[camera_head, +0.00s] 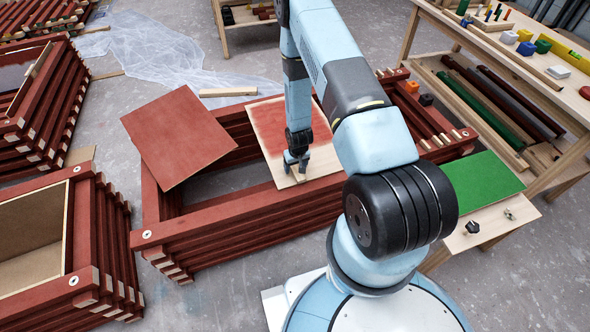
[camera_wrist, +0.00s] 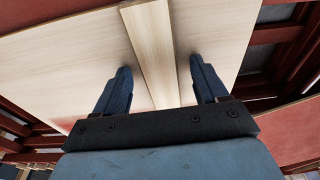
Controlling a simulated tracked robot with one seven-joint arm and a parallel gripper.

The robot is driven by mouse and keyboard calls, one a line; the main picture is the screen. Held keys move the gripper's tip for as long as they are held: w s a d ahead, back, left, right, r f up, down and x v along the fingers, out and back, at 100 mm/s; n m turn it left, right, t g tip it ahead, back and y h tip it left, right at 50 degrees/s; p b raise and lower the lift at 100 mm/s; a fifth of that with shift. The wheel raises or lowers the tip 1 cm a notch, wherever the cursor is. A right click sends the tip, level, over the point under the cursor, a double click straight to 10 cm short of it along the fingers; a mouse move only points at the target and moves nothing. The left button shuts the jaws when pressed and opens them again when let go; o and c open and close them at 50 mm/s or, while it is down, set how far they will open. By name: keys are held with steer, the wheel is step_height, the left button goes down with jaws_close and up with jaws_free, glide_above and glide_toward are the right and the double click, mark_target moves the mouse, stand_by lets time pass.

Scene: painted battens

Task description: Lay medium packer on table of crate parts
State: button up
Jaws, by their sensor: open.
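A pale bare-wood strip (camera_wrist: 152,50), which may be the medium packer, lies on a pale panel (camera_wrist: 85,60) in the wrist view. My gripper (camera_wrist: 160,85) is open, with one finger on each side of the strip and a gap on both sides. In the head view my gripper (camera_head: 294,164) is low over this panel (camera_head: 268,120), which is partly red and rests across a red batten crate (camera_head: 215,225). The strip is mostly hidden there by my gripper. A wooden worktable (camera_head: 548,92) with small coloured blocks stands at upper right; I cannot tell whether it is the named table.
A loose red panel (camera_head: 178,137) lies tilted across the crate's left part. Two more red crates (camera_head: 35,245) (camera_head: 40,90) stand at left. A green panel (camera_head: 483,180) and two knobs lie on a low pale surface (camera_head: 490,222) at right. Plastic sheeting (camera_head: 150,50) covers floor behind.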

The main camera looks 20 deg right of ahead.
steer(key=c, duration=1.2)
steer(key=shift+r, duration=0.1)
